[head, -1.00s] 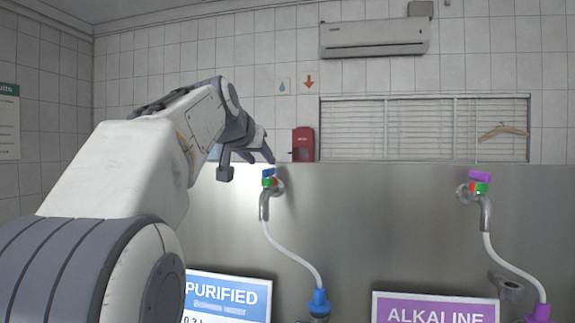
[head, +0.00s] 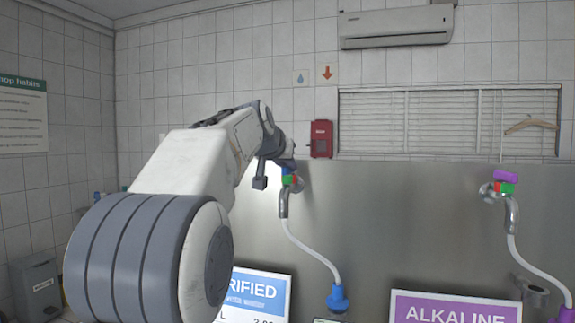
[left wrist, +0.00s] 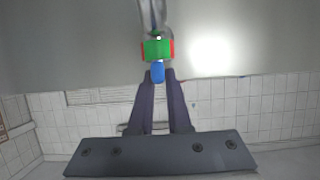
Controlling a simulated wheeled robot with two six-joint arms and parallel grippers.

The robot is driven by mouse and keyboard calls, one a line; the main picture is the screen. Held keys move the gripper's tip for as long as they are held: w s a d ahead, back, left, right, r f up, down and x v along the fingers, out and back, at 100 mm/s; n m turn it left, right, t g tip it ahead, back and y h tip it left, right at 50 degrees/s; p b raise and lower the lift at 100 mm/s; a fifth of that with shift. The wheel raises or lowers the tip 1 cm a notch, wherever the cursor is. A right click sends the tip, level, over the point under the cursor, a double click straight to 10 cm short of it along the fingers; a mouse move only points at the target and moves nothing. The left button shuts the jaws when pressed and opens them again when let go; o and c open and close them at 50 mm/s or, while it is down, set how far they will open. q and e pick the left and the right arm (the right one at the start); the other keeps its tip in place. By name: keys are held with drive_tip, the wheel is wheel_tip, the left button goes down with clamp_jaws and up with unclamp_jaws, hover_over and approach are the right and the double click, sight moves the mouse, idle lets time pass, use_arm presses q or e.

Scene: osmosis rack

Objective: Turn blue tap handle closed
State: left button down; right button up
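The blue tap handle (head: 287,180) sits on top of the left tap, above a green and red collar (head: 291,184). My left gripper (head: 288,165) is at the handle and hides part of it in the head view. In the left wrist view the blue handle (left wrist: 158,72) lies between the tips of my two dark fingers (left wrist: 160,76), below the green block (left wrist: 157,50) in the picture. The fingers are apart, with the handle filling most of the gap at their tips. Whether they touch it is unclear. My right gripper is not in view.
The steel panel (head: 400,220) stands behind the taps. A second tap with a purple handle (head: 506,175) is at the right, above the ALKALINE sign (head: 455,308). A white hose (head: 312,252) hangs from the left tap to a blue fitting (head: 338,298).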

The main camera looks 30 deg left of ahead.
use_arm(q)
drive_tip(key=shift+d+r+y, duration=0.1)
drive_tip(key=shift+y, duration=0.2)
drive_tip(key=shift+w+d+n+g+y+p, duration=0.15)
drive_tip(key=shift+n+g+y+p, duration=0.15)
drive_tip(key=shift+n+y, duration=0.6)
drive_tip(key=n+g+y, duration=0.1)
drive_tip(key=n, duration=0.1)
drive_tip(key=n+g+y, duration=0.1)
drive_tip(key=y, duration=0.1)
drive_tip(key=shift+w+d+n, duration=0.15)
drive_tip(key=shift+d+n, duration=0.05)
drive_tip(key=shift+n, duration=0.2)
drive_tip(key=shift+w+d+n+g+y, duration=0.1)
drive_tip(key=shift+n+g+y, duration=0.8)
drive_tip(key=shift+g+y, duration=0.1)
drive_tip(key=shift+r+n+g+y+p, duration=0.1)
drive_tip(key=shift+n+g+y+p, duration=0.2)
drive_tip(key=shift+n+g+p, duration=0.15)
drive_tip(key=shift+w+n+g+y+p, duration=0.2)
drive_tip(key=shift+n+g+y+p, duration=0.25)
drive_tip(key=shift+n+g+p, duration=2.55)
drive_tip(key=shift+w+n+g+y+p, duration=0.35)
drive_tip(key=shift+n+g+p, duration=1.05)
drive_tip(key=shift+p, duration=3)
drive_tip(key=shift+s+f+m+g, duration=0.15)
drive_tip(key=shift+f+m+g, duration=0.05)
drive_tip(key=shift+m+g, duration=0.05)
drive_tip(key=c, duration=0.9)
unclamp_jaws()
